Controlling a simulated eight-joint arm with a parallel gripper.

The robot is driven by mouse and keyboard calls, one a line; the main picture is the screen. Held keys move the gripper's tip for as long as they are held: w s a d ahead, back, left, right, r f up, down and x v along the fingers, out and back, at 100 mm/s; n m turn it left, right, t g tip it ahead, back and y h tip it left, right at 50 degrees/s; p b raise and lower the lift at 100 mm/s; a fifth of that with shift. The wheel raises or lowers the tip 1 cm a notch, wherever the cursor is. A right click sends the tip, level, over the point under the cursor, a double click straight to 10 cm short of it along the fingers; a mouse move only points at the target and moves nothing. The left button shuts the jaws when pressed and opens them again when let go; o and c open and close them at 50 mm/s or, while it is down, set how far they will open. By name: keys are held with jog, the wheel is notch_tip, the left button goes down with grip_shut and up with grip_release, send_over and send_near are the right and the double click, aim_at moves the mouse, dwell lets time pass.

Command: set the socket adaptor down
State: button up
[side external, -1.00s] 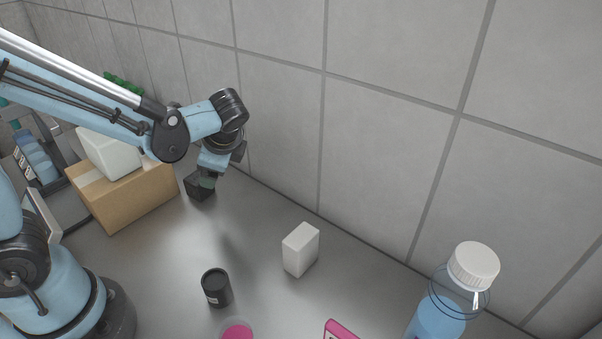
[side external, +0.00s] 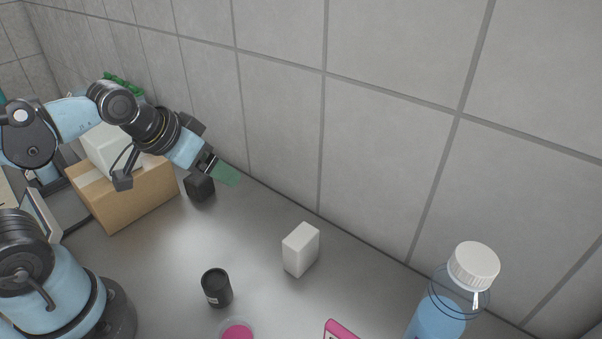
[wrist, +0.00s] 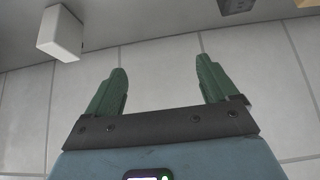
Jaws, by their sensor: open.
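The socket adaptor looks to be the small black cube (side external: 199,187), resting on the grey bench beside the cardboard box, near the wall. In the wrist view a black piece (wrist: 236,5) at the top edge appears to be the same cube, partly cut off. My gripper (side external: 232,175) is above and to the right of the cube, apart from it, with its green fingers pointing toward the wall. In the wrist view my gripper (wrist: 160,68) has its two green fingers spread wide with nothing between them.
A cardboard box (side external: 135,199) with a white item (side external: 107,150) on it stands left of the cube. A white box (side external: 301,250), a black canister (side external: 216,288), a pink-topped dish (side external: 237,332) and a blue bottle (side external: 440,318) stand nearer. The tiled wall (side external: 390,110) is close behind.

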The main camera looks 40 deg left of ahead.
jog(key=n+g+y, duration=0.8)
jog(key=n+y, duration=0.3)
jog(key=n, duration=0.5)
send_near(197, 177)
jog(key=shift+w+a+f, duration=0.25)
jog(key=shift+w+a, duration=0.1)
jog(key=shift+a, duration=0.15)
jog(key=shift+w+a+f, duration=0.2)
jog(key=shift+w+a, duration=0.15)
jog(key=shift+a, duration=0.15)
jog(key=n, duration=0.1)
jog(key=f+n+g+y, duration=0.1)
jog(key=n, duration=0.2)
jog(key=shift+s+d+f+g+y, duration=0.15)
jog(key=shift+s+f+g+y, duration=0.15)
jog(key=shift+s+f, duration=0.1)
jog(key=shift+x, duration=3.7)
jog(key=c, duration=1.2)
jog(key=shift+r, duration=0.1)
jog(key=shift+c, duration=0.2)
